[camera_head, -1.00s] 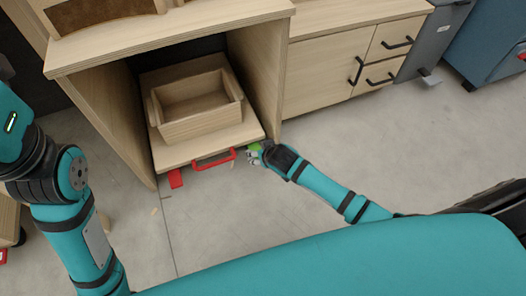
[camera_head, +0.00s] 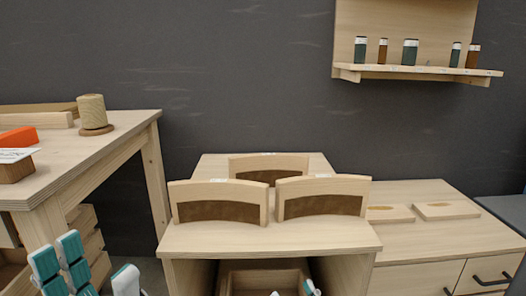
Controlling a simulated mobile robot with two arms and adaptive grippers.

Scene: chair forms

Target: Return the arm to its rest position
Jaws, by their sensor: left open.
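My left gripper (camera_head: 93,268) shows at the lower left, with teal and white fingers pointing up. The fingers are spread apart with nothing between them. It is in front of the left table and clear of the cabinet. Small white and teal tips of my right gripper (camera_head: 300,289) show at the bottom edge, in front of the open cabinet. The rest of my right gripper is out of frame, and its jaws cannot be judged.
The left workbench (camera_head: 130,138) holds a spool (camera_head: 92,110) and an orange block (camera_head: 18,138). Three chair backrests (camera_head: 322,183) stand on the middle cabinet top (camera_head: 270,238). A wall shelf (camera_head: 420,72) holds several bottles. Two flat wooden pieces (camera_head: 446,210) lie at right.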

